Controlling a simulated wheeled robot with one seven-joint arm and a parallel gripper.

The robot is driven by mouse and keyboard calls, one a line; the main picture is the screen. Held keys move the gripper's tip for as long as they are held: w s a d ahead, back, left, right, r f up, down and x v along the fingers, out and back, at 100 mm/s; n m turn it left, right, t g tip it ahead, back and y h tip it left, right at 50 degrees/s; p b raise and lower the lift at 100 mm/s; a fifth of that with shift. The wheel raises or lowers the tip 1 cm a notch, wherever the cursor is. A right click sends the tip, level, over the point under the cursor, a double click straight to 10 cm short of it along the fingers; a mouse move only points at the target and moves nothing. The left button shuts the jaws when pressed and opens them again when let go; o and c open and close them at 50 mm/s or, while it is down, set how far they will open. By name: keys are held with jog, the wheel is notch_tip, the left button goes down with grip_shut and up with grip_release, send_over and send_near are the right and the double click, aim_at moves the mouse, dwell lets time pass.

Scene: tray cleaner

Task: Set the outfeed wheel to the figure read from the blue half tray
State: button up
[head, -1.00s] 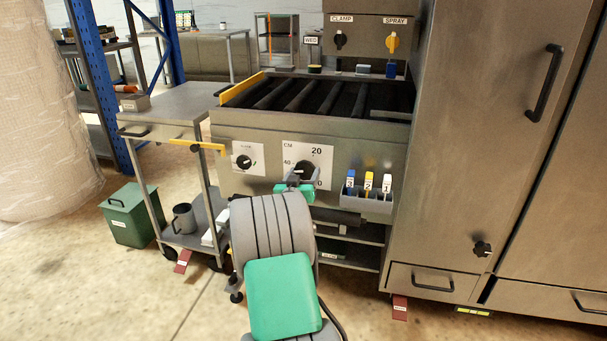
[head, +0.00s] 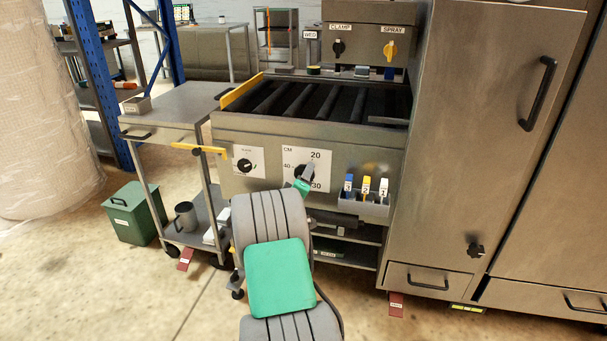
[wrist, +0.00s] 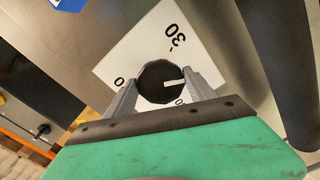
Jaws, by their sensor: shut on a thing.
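The black wheel (head: 299,171) sits on a white plate marked CM, with 20, 40 and 30 around it, on the machine's front. It also shows in the wrist view (wrist: 157,80), with a white pointer line aimed right, toward a figure partly hidden by a finger. My gripper (head: 306,176) is at the plate. In the wrist view its two grey fingers (wrist: 163,88) stand on either side of the wheel, shut on it. I cannot make out a blue half tray in these views.
A smaller dial (head: 245,164) is left of the plate. A holder (head: 365,204) with blue, yellow and white numbered tags is to the right. A trolley (head: 170,105) stands left, with a yellow handle (head: 198,149) beside the machine. A tall steel cabinet (head: 455,150) closes off the right.

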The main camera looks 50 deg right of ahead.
jog(key=n+p, duration=0.7)
jog(key=n, duration=0.4)
jog(key=shift+s+r, duration=0.1)
dwell(0.5)
jog(key=o, duration=1.3)
jog(key=v, duration=0.7)
jog(key=shift+s+a+p, duration=0.15)
jog(key=shift+a+p, duration=0.15)
jog(key=shift+a, duration=0.1)
jog(key=shift+r, duration=0.15)
